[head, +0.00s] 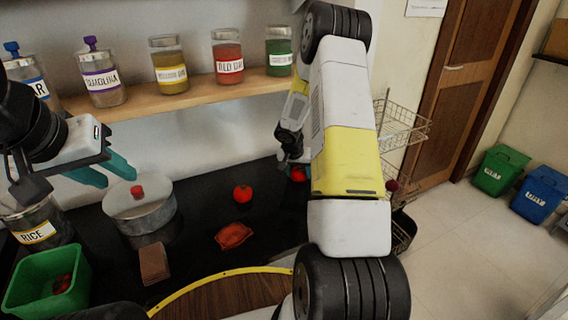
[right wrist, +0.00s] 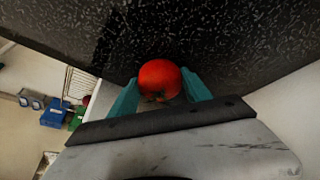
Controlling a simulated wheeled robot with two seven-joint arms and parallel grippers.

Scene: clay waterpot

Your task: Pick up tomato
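A red tomato (right wrist: 158,78) lies between the two teal fingers of my right gripper (right wrist: 160,88) in the right wrist view, close to the dark speckled counter. The fingers stand apart on either side of it; firm contact does not show. In the head view this tomato (head: 298,174) is partly hidden by my right arm, below the right gripper (head: 291,152). A second tomato (head: 243,193) sits on the dark counter to the left. My left gripper (head: 113,178) is open and empty above the counter, near the lidded pot.
A grey pot (head: 140,212), a red crumpled item (head: 235,236), a brown block (head: 153,264) and a green bin (head: 47,282) stand on the counter. A shelf (head: 190,91) with several jars runs above. A wire rack (head: 402,125) is at the right.

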